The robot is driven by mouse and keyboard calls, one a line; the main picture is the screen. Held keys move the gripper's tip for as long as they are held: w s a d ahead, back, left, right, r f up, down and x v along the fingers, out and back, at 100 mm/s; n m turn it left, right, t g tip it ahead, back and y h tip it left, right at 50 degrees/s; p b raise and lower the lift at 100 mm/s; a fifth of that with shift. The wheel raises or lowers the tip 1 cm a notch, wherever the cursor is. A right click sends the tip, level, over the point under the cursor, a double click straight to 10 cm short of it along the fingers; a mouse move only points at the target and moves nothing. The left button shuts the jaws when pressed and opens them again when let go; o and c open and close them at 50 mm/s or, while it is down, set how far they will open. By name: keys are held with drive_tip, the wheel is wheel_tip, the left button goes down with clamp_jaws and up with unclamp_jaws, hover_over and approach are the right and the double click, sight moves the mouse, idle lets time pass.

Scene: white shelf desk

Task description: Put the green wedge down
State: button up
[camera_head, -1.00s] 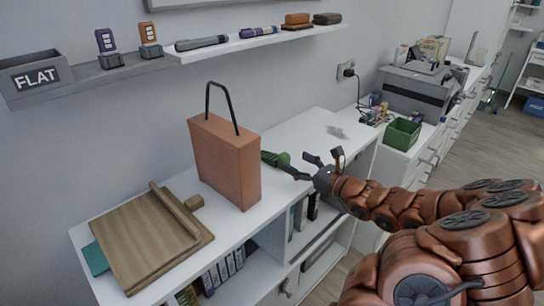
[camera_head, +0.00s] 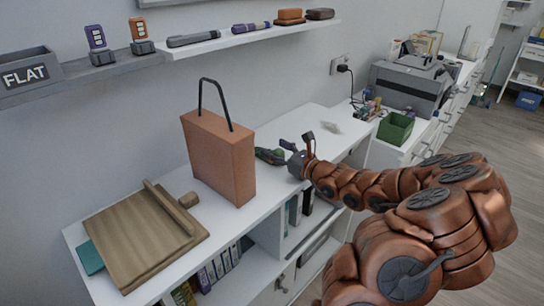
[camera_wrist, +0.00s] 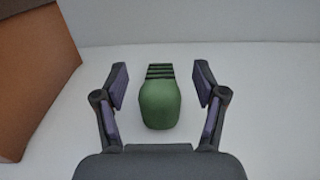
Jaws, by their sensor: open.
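The green wedge (camera_head: 268,155) rests on the white desk top, just right of the orange bag-like box. In the wrist view the wedge (camera_wrist: 160,103) looks rounded at its near end, with dark stripes at its far end. It lies between the two fingers of my gripper (camera_wrist: 162,74), with a clear gap on each side. In the head view my gripper (camera_head: 292,148) is open, low over the desk and close to the wedge's right side. The fingers partly hide the wedge there.
The orange box (camera_head: 222,158) with a black handle stands close left of the wedge; it also shows in the wrist view (camera_wrist: 32,75). A wooden board (camera_head: 135,240) lies further left. A green bin (camera_head: 396,129) stands at the right. Bare desk lies behind my gripper.

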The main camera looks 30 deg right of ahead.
drive_tip(key=shift+w, duration=0.25)
drive_tip(key=shift+a, duration=0.1)
drive_tip(key=c, duration=1.3)
drive_tip(key=shift+r, duration=0.15)
